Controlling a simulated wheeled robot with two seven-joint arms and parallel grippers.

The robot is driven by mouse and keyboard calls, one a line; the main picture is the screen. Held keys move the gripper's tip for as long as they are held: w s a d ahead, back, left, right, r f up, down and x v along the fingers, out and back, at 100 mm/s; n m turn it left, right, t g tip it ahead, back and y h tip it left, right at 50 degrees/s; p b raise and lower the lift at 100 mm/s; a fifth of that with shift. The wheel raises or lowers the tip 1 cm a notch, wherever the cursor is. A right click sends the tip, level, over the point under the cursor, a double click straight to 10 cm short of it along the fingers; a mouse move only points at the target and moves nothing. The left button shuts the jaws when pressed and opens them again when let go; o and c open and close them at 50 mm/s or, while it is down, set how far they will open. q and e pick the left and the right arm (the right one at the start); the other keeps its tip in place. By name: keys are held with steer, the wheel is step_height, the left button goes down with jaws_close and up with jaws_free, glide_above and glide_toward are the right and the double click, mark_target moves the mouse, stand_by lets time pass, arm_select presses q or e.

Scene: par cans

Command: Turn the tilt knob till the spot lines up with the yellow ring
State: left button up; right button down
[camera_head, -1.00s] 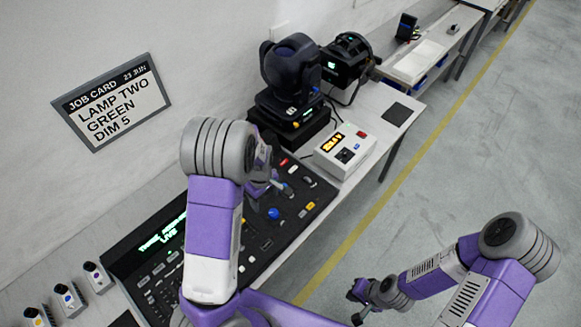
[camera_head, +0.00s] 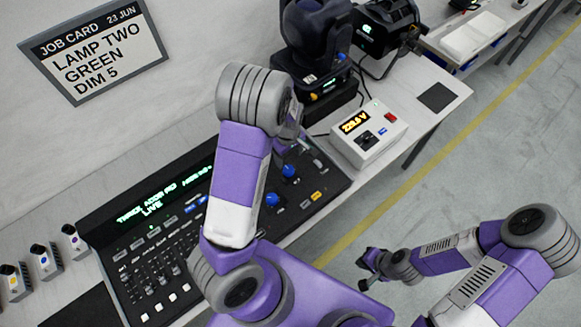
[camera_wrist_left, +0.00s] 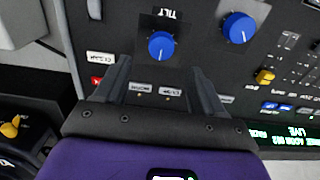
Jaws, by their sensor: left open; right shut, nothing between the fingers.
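The tilt knob (camera_wrist_left: 160,45) is a round blue knob under a TILT label on the dark console (camera_head: 140,235). In the left wrist view it stands just beyond my left gripper (camera_wrist_left: 160,72), roughly centred between the open fingers. No contact with the knob shows. In the head view, the upper of two blue knobs (camera_head: 288,170) appears to be this one. My left gripper is partly hidden there behind its own wrist. My right gripper (camera_head: 366,273) is shut and empty, out over the floor. I see neither the light spot nor the yellow ring.
A second blue knob (camera_wrist_left: 238,27) is close beside the tilt knob. Small labelled buttons (camera_wrist_left: 169,91) lie between my left fingers. A moving-head lamp (camera_head: 316,45), another lamp (camera_head: 385,35) and a white voltage box (camera_head: 368,135) stand behind. A job card (camera_head: 92,50) hangs on the wall.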

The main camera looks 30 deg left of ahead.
mark_target(288, 169)
arm_select(q)
steer(key=shift+s+f, duration=0.1)
steer(key=shift+f, duration=0.45)
step_height(288, 169, down, 6)
steer(key=shift+f+b, duration=0.1)
steer(key=shift+b, duration=0.35)
steer(key=c, duration=1.1)
steer(key=shift+o, duration=0.2)
